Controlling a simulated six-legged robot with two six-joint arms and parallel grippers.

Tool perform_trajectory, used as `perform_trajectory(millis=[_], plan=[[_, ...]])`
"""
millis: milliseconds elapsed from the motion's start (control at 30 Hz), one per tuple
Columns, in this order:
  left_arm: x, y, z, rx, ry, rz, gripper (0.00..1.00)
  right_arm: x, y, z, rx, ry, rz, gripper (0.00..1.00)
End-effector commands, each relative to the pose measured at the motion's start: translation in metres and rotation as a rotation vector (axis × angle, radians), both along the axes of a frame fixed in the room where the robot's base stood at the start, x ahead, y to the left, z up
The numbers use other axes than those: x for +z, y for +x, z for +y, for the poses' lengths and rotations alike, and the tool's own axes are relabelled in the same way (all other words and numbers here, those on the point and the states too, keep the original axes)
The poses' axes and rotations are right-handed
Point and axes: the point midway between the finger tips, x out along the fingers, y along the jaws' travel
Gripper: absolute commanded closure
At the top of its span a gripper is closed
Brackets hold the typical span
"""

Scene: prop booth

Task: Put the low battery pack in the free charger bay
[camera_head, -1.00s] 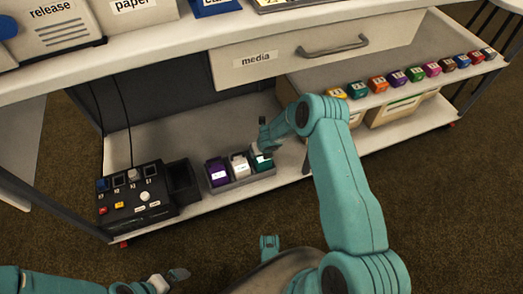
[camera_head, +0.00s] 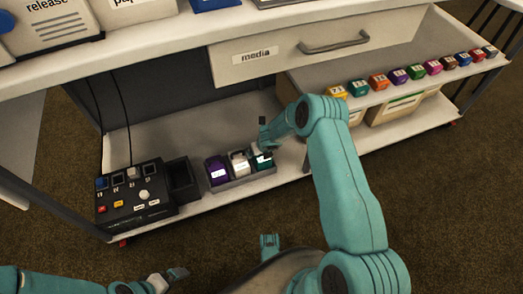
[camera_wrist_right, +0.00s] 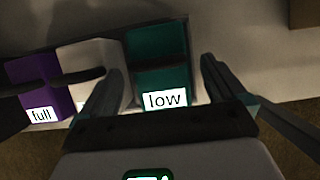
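The low battery pack (camera_wrist_right: 162,70) is teal with a white "low" label. In the head view the teal pack (camera_head: 263,163) sits at the right end of a grey tray (camera_head: 243,180), partly covered by my right gripper (camera_head: 265,147). In the wrist view the right gripper (camera_wrist_right: 160,72) is open, one finger on each side of the pack, with a gap at the right finger. A black unit (camera_head: 135,192) with small square openings, one holding something blue, stands left; I cannot tell whether these are charger bays. My left gripper (camera_head: 177,274) is low, its opening unclear.
A purple pack (camera_wrist_right: 38,88) labelled "full" and a white pack (camera_wrist_right: 85,65) stand beside the teal one. An open dark box (camera_head: 182,181) adjoins the black unit. The media drawer (camera_head: 300,55) is above the lower shelf. Several coloured blocks (camera_head: 400,76) line the right shelf.

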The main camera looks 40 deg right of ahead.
Motion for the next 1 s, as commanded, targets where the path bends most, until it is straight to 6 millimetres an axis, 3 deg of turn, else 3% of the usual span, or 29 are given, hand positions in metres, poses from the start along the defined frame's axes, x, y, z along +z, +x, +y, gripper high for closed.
perform_trajectory(millis=[133, 233, 700, 1000], plan=[[0.001, 0.000, 0.000, 0.000, 0.000, 0.001, 0.00, 0.002, -0.002, 0.000, 0.001, 0.000, 0.003, 0.03], [0.004, -0.001, -0.001, -0.003, 0.000, 0.001, 0.00, 0.014, -0.006, 0.001, 0.001, 0.000, 0.002, 0.03], [0.028, -0.006, -0.005, -0.021, -0.004, 0.010, 0.00, 0.123, -0.048, 0.012, 0.001, 0.000, -0.001, 0.03], [0.033, -0.008, -0.007, -0.028, -0.006, 0.013, 0.00, 0.150, -0.061, 0.014, 0.000, 0.000, 0.000, 0.03]])
